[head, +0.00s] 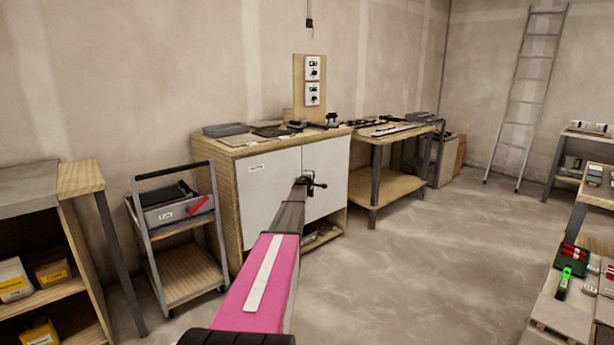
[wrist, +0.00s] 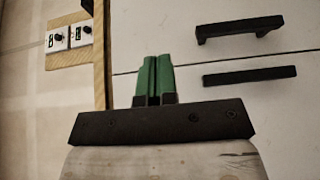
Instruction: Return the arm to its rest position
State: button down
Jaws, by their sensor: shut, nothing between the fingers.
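My arm reaches forward from the bottom of the head view, with a pink link nearest the camera. My gripper (head: 312,185) is at its far end, in front of the white doors of the cabinet (head: 268,188). In the wrist view the green fingers of my gripper (wrist: 153,78) are together with nothing between them. Two black door handles (wrist: 240,27) show beyond the fingers in the wrist view. I cannot tell whether the gripper touches the doors.
A cart (head: 190,240) with a grey bin stands left of the cabinet. A workbench (head: 385,187) stands right of it. A ladder (head: 525,95) leans on the back wall. Shelves stand at the left and right edges. The floor (head: 430,260) at centre right is clear.

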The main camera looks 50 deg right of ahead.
jog(key=shift+s+a, duration=0.15)
jog(key=shift+s, duration=0.35)
jog(key=w+a+f+m+g+y, duration=0.15)
jog(key=w+a, duration=0.25)
jog(key=a, duration=1.1)
jog(key=w+a+f+m, duration=0.2)
jog(key=w+a+m, duration=0.1)
jog(key=a, duration=1.2)
jog(key=a+f+m+g+y, duration=0.1)
jog(key=a+f+y, duration=0.15)
jog(key=a, duration=1.05)
jog(key=a+f+m+y, duration=0.1)
jog(key=a+f+y, duration=0.15)
jog(key=a, duration=1.15)
jog(key=s+a+f+g+y, duration=0.1)
jog(key=s+a+y, duration=0.2)
jog(key=s+a, duration=0.5)
jog(key=s+a+f+n+g+y, duration=0.1)
jog(key=s+a+y, duration=0.3)
jog(key=a, duration=2.1)
jog(key=s+a+f+n+g+y, duration=0.1)
jog(key=s+a+f+y, duration=0.2)
jog(key=s+a, duration=0.8)
jog(key=a, duration=0.6)
jog(key=shift+s+a+f+g, duration=0.2)
jog(key=shift+s+a+g, duration=0.1)
jog(key=shift+s+g, duration=0.1)
